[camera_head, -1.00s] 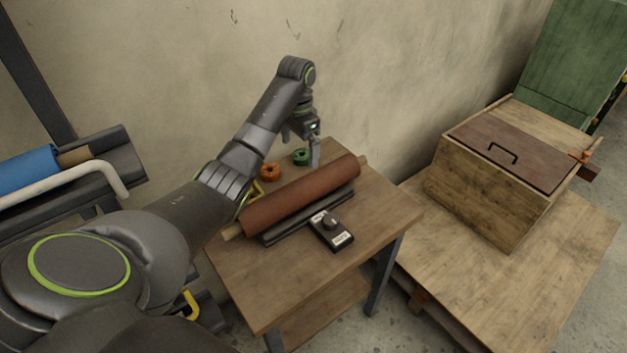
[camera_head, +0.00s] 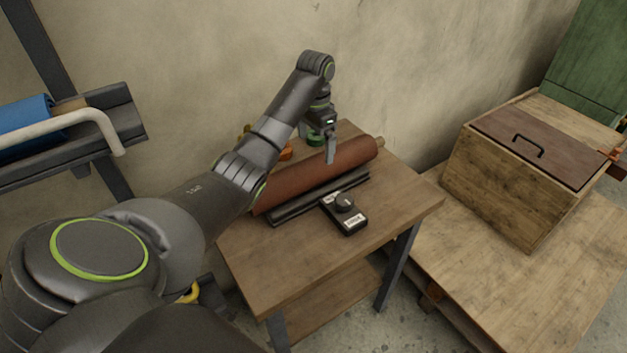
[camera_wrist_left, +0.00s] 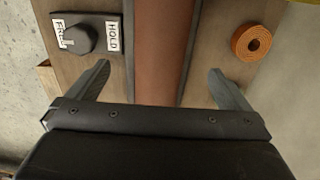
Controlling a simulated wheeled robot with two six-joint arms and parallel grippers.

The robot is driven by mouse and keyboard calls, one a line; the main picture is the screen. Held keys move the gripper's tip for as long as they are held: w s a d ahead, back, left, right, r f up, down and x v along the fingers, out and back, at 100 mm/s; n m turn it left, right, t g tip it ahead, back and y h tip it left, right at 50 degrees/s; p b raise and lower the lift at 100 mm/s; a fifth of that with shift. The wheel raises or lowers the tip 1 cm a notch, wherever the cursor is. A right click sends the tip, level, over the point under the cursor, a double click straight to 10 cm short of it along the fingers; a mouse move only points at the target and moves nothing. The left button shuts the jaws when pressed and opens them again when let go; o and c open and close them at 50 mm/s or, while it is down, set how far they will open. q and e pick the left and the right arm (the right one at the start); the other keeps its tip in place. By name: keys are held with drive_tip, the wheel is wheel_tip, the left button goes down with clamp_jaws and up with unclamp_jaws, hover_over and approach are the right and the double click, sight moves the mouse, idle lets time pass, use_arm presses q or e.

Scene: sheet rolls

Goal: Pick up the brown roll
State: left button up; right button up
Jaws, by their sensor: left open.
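The brown roll (camera_head: 318,176) lies slantwise on a small wooden table (camera_head: 300,270), along a dark bar or cradle (camera_head: 320,198). Its right end shows a pale core; its left end is partly hidden by my left arm. My left gripper (camera_head: 330,155) points down over the right half of the roll. In the left wrist view the left gripper (camera_wrist_left: 160,85) is open, with one finger on each side of the roll (camera_wrist_left: 161,50). Nothing is gripped. Whether the fingers touch the roll cannot be told. My right gripper is out of view.
A black box with a knob (camera_head: 345,214), labelled HOLD, sits in front of the roll. A lidded wooden box (camera_head: 515,180) stands right; a blue roll (camera_head: 28,118) is at left.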

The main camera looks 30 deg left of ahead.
sight(314, 158)
use_arm(q)
wheel_tip(314, 158, down, 4)
drive_tip(key=shift+r+b, duration=0.2)
drive_tip(key=shift+b, duration=0.4)
drive_tip(key=shift+f, duration=0.3)
drive_tip(key=f, duration=0.2)
drive_tip(key=f+p, duration=0.1)
drive_tip(key=f, duration=0.1)
drive_tip(key=shift+s+f, duration=0.1)
drive_tip(key=shift+s, duration=0.2)
drive_tip(key=shift+f, duration=0.5)
drive_tip(key=c, duration=1.9)
drive_tip(key=shift+w+a+r, duration=0.15)
drive_tip(key=shift+w+r, duration=0.15)
drive_tip(key=shift+r, duration=0.3)
drive_tip(key=shift+c, duration=0.4)
wheel_tip(314, 158, up, 8)
drive_tip(key=shift+p, duration=0.55)
drive_tip(key=shift+r+p, duration=0.55)
drive_tip(key=shift+p, duration=0.05)
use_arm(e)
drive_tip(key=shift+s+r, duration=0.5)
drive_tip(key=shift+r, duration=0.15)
